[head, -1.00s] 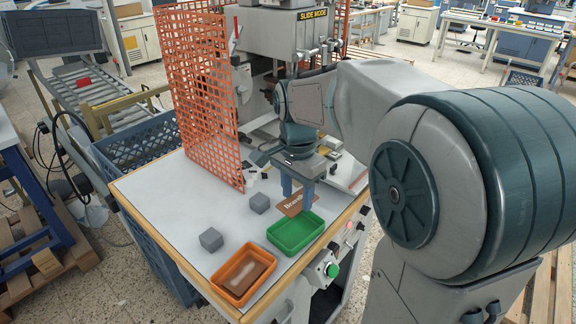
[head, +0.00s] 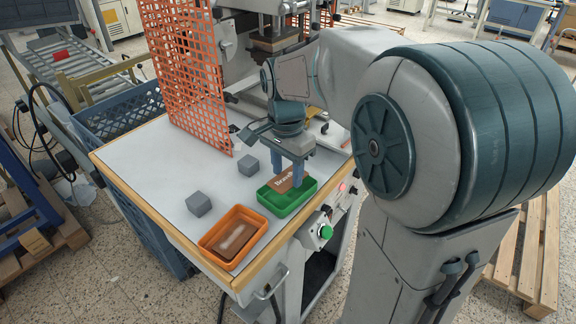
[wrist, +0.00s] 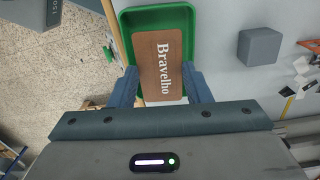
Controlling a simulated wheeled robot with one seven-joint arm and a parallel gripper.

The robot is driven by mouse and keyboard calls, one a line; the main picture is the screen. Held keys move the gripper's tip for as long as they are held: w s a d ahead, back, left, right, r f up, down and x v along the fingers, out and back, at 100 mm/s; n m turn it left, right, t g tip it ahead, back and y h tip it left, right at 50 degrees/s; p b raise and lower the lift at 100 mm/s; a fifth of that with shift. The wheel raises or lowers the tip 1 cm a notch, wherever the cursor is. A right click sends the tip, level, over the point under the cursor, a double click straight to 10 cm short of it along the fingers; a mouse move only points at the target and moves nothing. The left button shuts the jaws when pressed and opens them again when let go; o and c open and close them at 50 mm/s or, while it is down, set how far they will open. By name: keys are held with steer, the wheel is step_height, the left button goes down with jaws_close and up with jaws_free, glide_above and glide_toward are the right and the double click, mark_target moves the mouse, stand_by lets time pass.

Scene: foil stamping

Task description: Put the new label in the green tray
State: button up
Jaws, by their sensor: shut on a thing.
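The new label is a brown plate with white "Bravelho" lettering (wrist: 160,62); in the head view the label (head: 284,181) is over the green tray (head: 290,207). My gripper (wrist: 162,88) is shut on the label's near end, with one finger at each side edge. In the wrist view the green tray (wrist: 124,22) lies behind the label, its left and far rims showing. I cannot tell whether the label touches the tray floor. In the head view my gripper (head: 287,174) points down at the tray.
An orange tray (head: 234,237) holding a brown piece stands left of the green tray. Two grey cubes (head: 198,204) (head: 248,165) lie on the white table (head: 150,160). An orange mesh guard (head: 185,75) stands behind. A green button (head: 325,231) is on the table's front.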

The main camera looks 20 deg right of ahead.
steer(key=shift+f, duration=0.1)
steer(key=o, duration=1.1)
step_height(320, 180, up, 14)
steer(key=shift+w+a+f, duration=0.1)
steer(key=s+f+n+t, duration=0.1)
steer(key=s+f+n, duration=0.3)
steer(key=f, duration=0.1)
steer(key=s+f+n+t, duration=0.1)
steer(key=s+f+n, duration=0.3)
steer(key=s+f, duration=0.1)
steer(key=s+f+n+t, duration=0.1)
steer(key=s+f+n, duration=0.2)
steer(key=s+f, duration=0.2)
steer(key=shift+s+d+n, duration=0.1)
steer(key=shift+d+n, duration=0.1)
steer(key=shift+n, duration=0.2)
